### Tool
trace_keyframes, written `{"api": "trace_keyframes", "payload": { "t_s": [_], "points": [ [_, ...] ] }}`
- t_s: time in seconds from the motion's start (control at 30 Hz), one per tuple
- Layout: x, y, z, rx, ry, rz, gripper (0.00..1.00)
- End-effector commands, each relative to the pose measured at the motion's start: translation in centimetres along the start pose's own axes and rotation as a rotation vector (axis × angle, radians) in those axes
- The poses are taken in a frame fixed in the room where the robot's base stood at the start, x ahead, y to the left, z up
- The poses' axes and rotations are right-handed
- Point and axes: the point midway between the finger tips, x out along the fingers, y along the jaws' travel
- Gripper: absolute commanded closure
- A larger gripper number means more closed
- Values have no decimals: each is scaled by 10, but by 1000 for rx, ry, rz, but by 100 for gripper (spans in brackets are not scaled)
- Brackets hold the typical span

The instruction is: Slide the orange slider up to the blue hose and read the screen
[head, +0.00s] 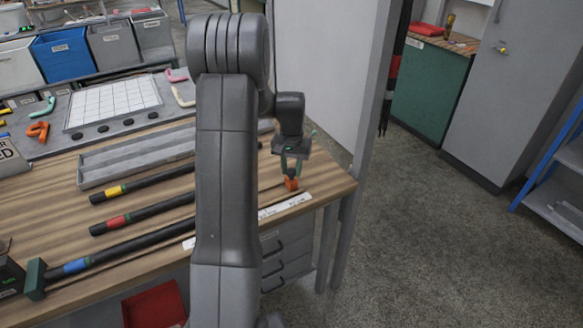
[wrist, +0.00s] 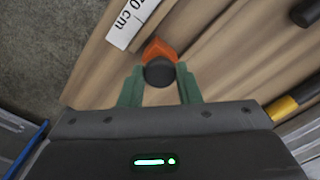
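The orange slider (head: 291,184) is on the wooden table near its right corner, by the right end of a white scale strip (head: 285,206). In the wrist view the orange slider (wrist: 160,48) has a round dark knob. My gripper (head: 290,167) is low over it. Its green fingertips (wrist: 160,74) stand on both sides of the knob and appear to touch it. The hose with the blue band (head: 77,266) lies at the front left, its left end at a dark green block (head: 35,278). A dark box (head: 10,279) at the far left edge shows a green mark, too small to read.
Hoses with a red band (head: 118,221) and a yellow band (head: 113,191) lie farther back. My arm hides the hoses' right parts and the strip's middle. A grey tray (head: 130,166) lies behind them. A grey post (head: 370,120) stands beyond the table's right end.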

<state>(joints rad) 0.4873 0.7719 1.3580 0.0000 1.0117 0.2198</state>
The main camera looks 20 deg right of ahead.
Motion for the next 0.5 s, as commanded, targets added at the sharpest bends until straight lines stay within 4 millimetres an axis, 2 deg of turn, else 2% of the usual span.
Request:
{"api": "trace_keyframes", "payload": {
  "t_s": [0.03,0.1,0.33,0.5],
  "points": [
    [0,0,0,0,0,0,89],
    [0,0,0,0,0,0,100],
    [0,-4,4,-1,0,0,100],
    [1,-23,22,-4,0,0,100]
  ]
}}
